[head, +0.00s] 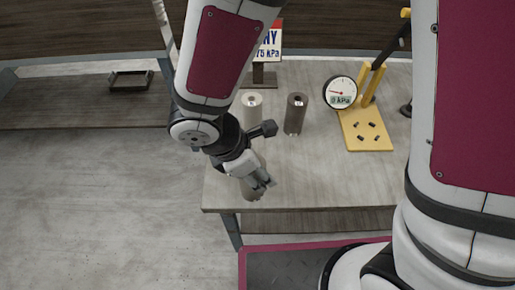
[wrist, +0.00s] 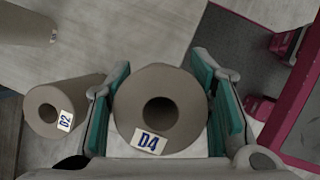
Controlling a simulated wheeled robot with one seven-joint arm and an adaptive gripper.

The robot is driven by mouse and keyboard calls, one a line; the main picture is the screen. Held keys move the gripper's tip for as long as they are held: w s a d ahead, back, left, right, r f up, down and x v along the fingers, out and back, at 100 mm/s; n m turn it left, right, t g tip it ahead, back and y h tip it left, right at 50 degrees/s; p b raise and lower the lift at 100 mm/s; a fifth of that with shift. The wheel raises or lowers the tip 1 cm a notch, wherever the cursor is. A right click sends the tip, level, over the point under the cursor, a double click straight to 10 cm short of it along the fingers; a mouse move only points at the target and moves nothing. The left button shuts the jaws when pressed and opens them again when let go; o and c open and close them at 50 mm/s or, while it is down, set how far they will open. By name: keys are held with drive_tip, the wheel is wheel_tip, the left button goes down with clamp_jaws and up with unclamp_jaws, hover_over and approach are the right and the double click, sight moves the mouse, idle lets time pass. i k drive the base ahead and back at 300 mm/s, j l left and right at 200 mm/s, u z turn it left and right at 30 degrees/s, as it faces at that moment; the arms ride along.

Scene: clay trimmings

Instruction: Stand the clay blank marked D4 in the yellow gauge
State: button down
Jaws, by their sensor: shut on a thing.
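The clay blank marked D4 (wrist: 187,118) is a grey-brown cylinder with a round hole in its top and a blue-lettered label. My gripper (wrist: 160,105) has its teal-padded fingers on both sides of it and is shut on it. In the head view my gripper (head: 262,181) is over the table's front left part, with blank D4 (head: 252,193) partly hidden below it. I cannot tell whether the blank touches the table. The yellow gauge (head: 371,143) stands at the right, with a flat base bearing several dark pegs, two yellow uprights and a round kPa dial (head: 340,92).
A darker blank (head: 295,114) and a paler blank (head: 252,101) stand upright farther back. The wrist view shows a blank marked D2 (wrist: 42,108) and another blank (wrist: 28,24) at left. A sign (head: 268,45) stands behind. The table (head: 320,180) is clear at front right.

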sight(366, 132)
drive_tip(key=i+l+u, duration=0.15)
drive_tip(key=l+u, duration=0.2)
drive_tip(key=l, duration=0.95)
drive_tip(key=l+u, duration=0.35)
drive_tip(key=l, duration=1)
